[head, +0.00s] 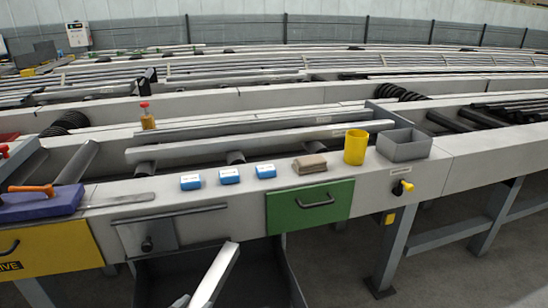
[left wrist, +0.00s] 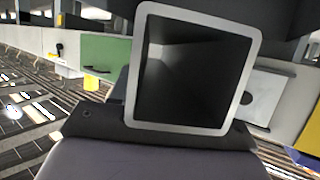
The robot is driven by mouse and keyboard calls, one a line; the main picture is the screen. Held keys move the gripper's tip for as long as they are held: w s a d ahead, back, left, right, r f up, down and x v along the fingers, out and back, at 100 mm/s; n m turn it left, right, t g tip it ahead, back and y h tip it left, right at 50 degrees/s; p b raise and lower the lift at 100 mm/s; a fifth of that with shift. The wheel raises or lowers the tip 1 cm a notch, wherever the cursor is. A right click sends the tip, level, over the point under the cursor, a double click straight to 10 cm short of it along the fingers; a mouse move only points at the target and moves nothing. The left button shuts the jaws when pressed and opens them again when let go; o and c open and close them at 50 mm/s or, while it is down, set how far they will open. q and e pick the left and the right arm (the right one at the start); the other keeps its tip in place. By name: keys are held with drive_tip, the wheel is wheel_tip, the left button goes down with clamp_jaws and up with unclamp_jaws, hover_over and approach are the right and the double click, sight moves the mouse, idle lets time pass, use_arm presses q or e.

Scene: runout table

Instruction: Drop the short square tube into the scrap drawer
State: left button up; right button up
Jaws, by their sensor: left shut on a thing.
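The short square tube (head: 216,274) is pale metal, tilted, and shows at the bottom of the head view. In the left wrist view its hollow square end (left wrist: 139,75) faces the camera. My left gripper (head: 181,301) is shut on it; only a bit of the gripper shows at the head view's bottom edge, and a dark gripper part (left wrist: 95,122) shows below the tube in the wrist view. The open dark grey scrap drawer (head: 293,277) lies under the table front, behind and around the tube in the picture. The tube's height over it is unclear. My right gripper is not in view.
A green drawer front (head: 290,208) is shut right of the open drawer. On the table ledge stand several blue blocks (head: 229,176), a brown block (head: 310,164), a yellow cup (head: 356,147) and a grey bin (head: 404,145). A purple case (head: 40,204) lies at left.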

use_arm(q)
drive_tip(key=shift+r, duration=0.1)
drive_tip(key=o, duration=1.4)
drive_tip(key=shift+s, duration=0.1)
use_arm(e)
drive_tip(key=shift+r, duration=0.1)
use_arm(q)
drive_tip(key=p+v, duration=0.1)
drive_tip(key=v, duration=0.4)
drive_tip(key=shift+s+a+r, duration=0.1)
drive_tip(key=shift+s+a, duration=0.05)
drive_tip(key=shift+s, duration=0.2)
drive_tip(key=shift+s+a+r, duration=0.15)
drive_tip(key=shift+s+r, duration=0.05)
drive_tip(key=shift+s, duration=0.35)
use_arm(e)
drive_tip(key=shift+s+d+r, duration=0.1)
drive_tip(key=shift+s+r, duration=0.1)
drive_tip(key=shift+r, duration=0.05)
